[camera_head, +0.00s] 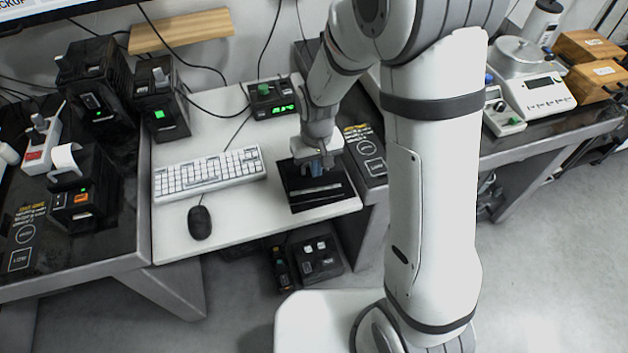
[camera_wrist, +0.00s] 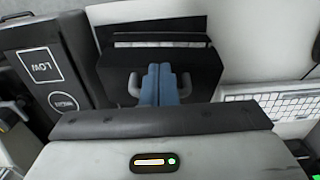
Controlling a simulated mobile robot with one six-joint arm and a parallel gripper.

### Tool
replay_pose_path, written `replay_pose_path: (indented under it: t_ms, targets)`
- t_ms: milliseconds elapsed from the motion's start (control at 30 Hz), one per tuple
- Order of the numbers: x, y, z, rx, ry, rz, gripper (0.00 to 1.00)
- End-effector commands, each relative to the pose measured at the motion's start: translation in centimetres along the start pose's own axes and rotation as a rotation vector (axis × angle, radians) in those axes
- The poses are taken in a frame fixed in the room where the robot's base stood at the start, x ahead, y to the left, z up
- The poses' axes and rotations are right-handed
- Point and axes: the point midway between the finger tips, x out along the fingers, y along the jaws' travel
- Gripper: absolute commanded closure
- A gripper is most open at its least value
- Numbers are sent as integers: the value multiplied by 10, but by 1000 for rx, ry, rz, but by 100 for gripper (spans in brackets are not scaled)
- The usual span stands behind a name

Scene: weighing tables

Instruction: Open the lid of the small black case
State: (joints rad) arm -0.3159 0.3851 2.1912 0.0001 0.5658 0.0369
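The small black case (camera_head: 336,188) lies on the white tabletop, right of the keyboard. A pale strip runs across its near part. In the wrist view the case (camera_wrist: 118,62) fills the upper middle, with a thin light line near its far edge. I cannot tell whether its lid is raised at all. My gripper (camera_head: 317,172) points down over the case. Its two blue fingers (camera_wrist: 160,70) are side by side with almost no gap, and nothing shows between them. The tips are at or just above the case; contact is unclear.
A white keyboard (camera_head: 210,173) and a black mouse (camera_head: 200,222) lie to the left. A black box with a green display (camera_head: 271,98) stands behind. A dark panel (camera_head: 362,150) is close on the case's right. Free white tabletop (camera_head: 265,225) is at front left.

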Motion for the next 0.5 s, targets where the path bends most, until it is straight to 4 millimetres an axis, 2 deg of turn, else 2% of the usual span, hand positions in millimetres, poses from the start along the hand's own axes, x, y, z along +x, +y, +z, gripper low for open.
replay_pose_path:
  t_ms: [500]
  targets:
    - [-5, 1, -14, 0, 2, 0, 100]
